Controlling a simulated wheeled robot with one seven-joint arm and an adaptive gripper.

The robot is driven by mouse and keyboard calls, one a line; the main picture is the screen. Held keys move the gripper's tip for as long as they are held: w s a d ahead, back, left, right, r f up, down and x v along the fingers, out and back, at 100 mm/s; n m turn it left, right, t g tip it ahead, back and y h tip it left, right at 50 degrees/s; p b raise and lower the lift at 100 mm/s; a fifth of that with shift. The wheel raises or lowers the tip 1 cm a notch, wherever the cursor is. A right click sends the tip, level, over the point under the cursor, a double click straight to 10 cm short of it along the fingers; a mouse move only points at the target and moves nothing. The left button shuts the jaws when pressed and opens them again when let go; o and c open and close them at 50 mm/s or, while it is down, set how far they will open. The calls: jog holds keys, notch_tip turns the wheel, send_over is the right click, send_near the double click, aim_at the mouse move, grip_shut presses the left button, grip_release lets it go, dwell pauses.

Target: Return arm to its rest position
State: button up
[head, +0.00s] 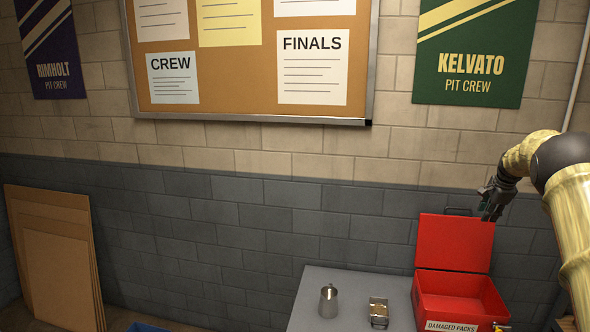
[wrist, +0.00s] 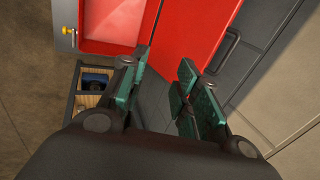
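My gripper (head: 490,207) hangs in the air at the right of the head view, above and in front of the raised lid of the red box. In the wrist view my gripper (wrist: 160,85) has its green-padded fingers apart, with nothing between them. My arm comes in from the right edge of the head view, bent downward at the wrist. The gripper appears clear of the box, though the exact gap cannot be told.
The open red box (head: 430,302), labelled "DAMAGED PACKS", stands on the grey table (head: 338,284). A metal cup (head: 328,300) and a small metal-framed item (head: 379,311) stand left of it. Boards (head: 55,262) lean on the wall. The wrist view shows an open drawer (wrist: 73,92).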

jog(key=s+a+f+n+g+b, duration=0.1)
jog(key=s+a+f+n, duration=0.3)
jog(key=f, duration=0.9)
jog(key=s+a+f+g, duration=0.1)
jog(key=s+a+f, duration=0.35)
jog(key=f, duration=0.85)
jog(key=s+a+f+n+b, duration=0.2)
jog(key=s+a+f+n, duration=0.3)
jog(key=s+a+f, duration=1.2)
jog(key=s+a+f+n+g+b, duration=0.1)
jog(key=s+a+f+n, duration=0.3)
jog(key=s, duration=0.5)
jog(key=s+a+f+n+g, duration=0.1)
jog(key=s+a+f, duration=0.4)
jog(key=s, duration=0.4)
jog(key=s+a+r+n, duration=0.1)
jog(key=s+a+n, duration=0.1)
jog(key=s, duration=0.5)
jog(key=s+a+r+n+b, duration=0.1)
jog(key=s+a+n, duration=0.1)
jog(key=s+a, duration=0.3)
jog(key=s+a+r+n+y, duration=0.1)
jog(key=s+a, duration=0.3)
jog(key=s, duration=0.7)
jog(key=shift+s+r+n, duration=0.15)
jog(key=shift+r+n, duration=0.05)
jog(key=shift+n, duration=0.2)
